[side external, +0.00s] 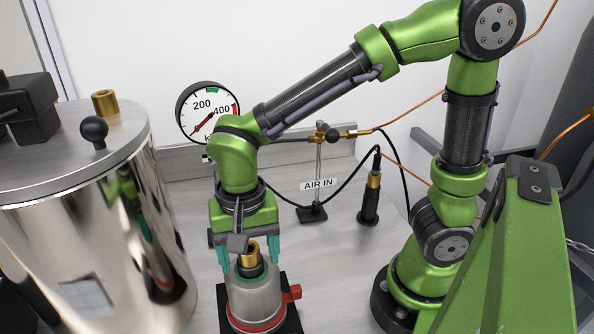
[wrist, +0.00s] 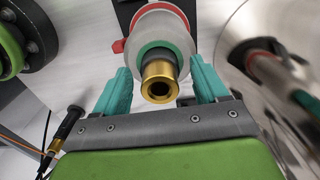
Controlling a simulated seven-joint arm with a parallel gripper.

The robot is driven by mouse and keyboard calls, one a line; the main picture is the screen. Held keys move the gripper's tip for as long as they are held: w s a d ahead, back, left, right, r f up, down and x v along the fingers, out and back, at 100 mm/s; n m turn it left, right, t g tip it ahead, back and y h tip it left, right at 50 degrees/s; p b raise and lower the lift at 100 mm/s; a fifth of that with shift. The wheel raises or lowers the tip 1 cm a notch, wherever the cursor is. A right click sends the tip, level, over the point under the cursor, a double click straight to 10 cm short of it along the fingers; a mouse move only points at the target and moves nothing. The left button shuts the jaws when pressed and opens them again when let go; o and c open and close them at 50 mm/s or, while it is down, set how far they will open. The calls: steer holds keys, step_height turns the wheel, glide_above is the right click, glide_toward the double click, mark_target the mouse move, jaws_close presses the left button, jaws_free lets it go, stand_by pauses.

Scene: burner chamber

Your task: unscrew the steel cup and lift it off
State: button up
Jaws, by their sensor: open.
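The steel cup (side external: 252,297) stands upright on a dark base, with a red ring around its foot and a red side knob on its right. A brass nozzle with a dark collar and a green ring sits at its top centre. In the wrist view, the steel cup (wrist: 178,31) shows from above, with the brass nozzle (wrist: 159,78) pointing at the camera. My gripper (side external: 249,263) is above the cup, pointing down. Its teal fingers are open, one on each side of the nozzle, with gaps between. The fingertips (wrist: 160,68) appear near the cup's top edge; I cannot tell whether they touch it.
A large polished vessel (side external: 95,215) stands close on the left. Behind are a pressure gauge (side external: 207,112), an "AIR IN" valve stand (side external: 318,185) with hoses, and a black and brass torch-like piece (side external: 370,200). The bench between the cup and that piece is clear.

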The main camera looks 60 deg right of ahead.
steer(key=shift+f, duration=0.7)
steer(key=shift+r, duration=0.25)
stand_by(0.5)
steer(key=m, duration=1.8)
